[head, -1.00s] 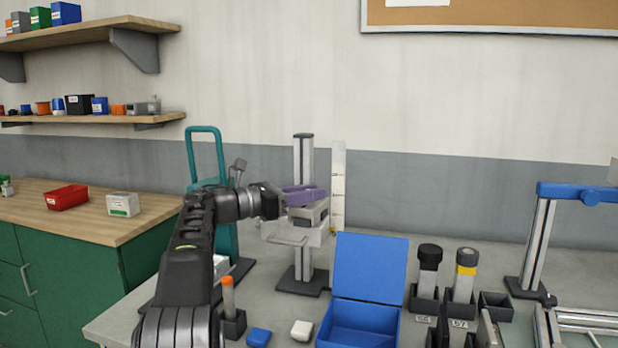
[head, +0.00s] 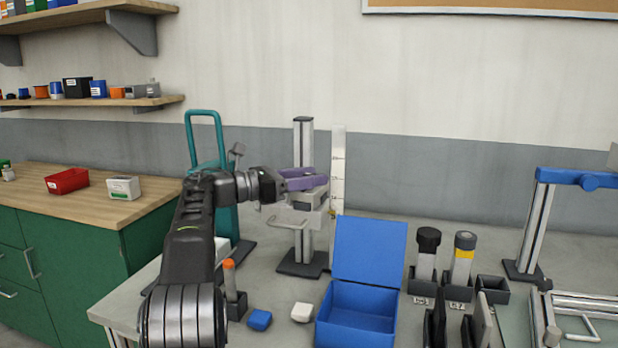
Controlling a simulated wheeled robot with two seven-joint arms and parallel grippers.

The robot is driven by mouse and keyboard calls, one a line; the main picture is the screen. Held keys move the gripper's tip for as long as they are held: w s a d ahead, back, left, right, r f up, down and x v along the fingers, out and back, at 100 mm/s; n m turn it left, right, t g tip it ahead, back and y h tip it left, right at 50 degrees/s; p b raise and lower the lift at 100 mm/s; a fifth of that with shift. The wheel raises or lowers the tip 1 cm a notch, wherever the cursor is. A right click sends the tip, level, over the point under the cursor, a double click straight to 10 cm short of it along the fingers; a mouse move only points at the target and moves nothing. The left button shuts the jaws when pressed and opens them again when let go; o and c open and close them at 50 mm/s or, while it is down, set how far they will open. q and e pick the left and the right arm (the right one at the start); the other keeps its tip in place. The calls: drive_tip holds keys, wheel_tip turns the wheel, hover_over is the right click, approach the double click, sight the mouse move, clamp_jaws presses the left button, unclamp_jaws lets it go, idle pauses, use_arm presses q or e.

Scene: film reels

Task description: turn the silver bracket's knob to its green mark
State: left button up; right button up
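The silver bracket (head: 310,199) is a pale block on an upright metal post at the middle of the bench. A thin bar handle (head: 285,224) sticks out from its lower left. My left gripper (head: 306,180), with purple fingers, reaches in from the left and is at the top of the block. The fingers overlap in this view, so their gap is hidden. The knob and the green mark cannot be made out; my gripper may cover them. My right gripper is not in view.
A white scale strip (head: 338,165) stands just right of the post. An open blue box (head: 360,312) stands in front, with black-capped and yellow-banded cylinders to its right. A teal frame (head: 206,135) stands behind my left arm. A blue-armed stand (head: 575,178) is at far right.

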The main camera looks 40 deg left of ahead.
use_arm(q)
drive_tip(key=v, duration=0.7)
drive_tip(key=shift+s+a, duration=0.2)
drive_tip(key=shift+s, duration=0.15)
idle(0.4)
